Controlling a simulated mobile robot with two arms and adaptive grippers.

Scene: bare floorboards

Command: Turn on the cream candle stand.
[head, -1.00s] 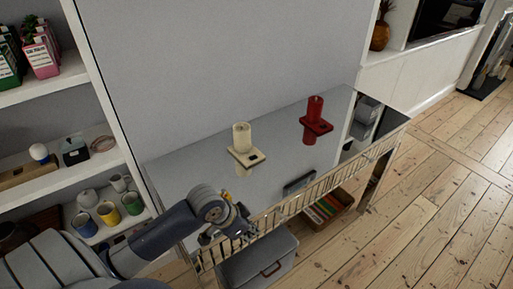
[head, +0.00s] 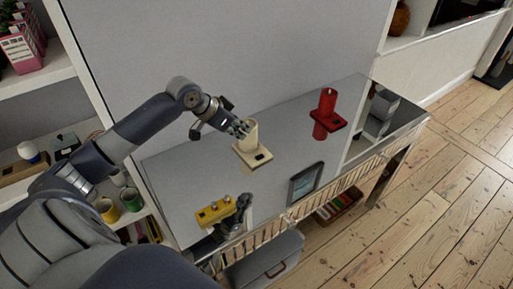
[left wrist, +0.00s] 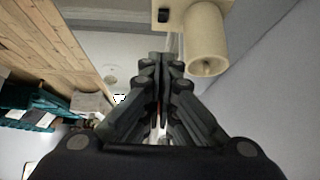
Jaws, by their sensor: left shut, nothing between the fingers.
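The cream candle stand (head: 252,150) is on the glossy grey tabletop. It has a square base with a small dark patch on it and an upright cream candle. My left gripper (head: 242,128) is at the left side of the candle, above the base, with its fingers closed and empty. In the left wrist view the stand (left wrist: 205,38) is at the top, its candle just right of the closed fingertips (left wrist: 163,62). Whether they touch it I cannot tell. The dark patch shows near the top edge there.
A red candle stand (head: 327,112) is further right on the table (head: 190,180). A yellow object (head: 214,212) with a dark grey thing beside it is near the front left. A dark framed tablet-like item (head: 306,182) is near the front edge. Shelves stand at left.

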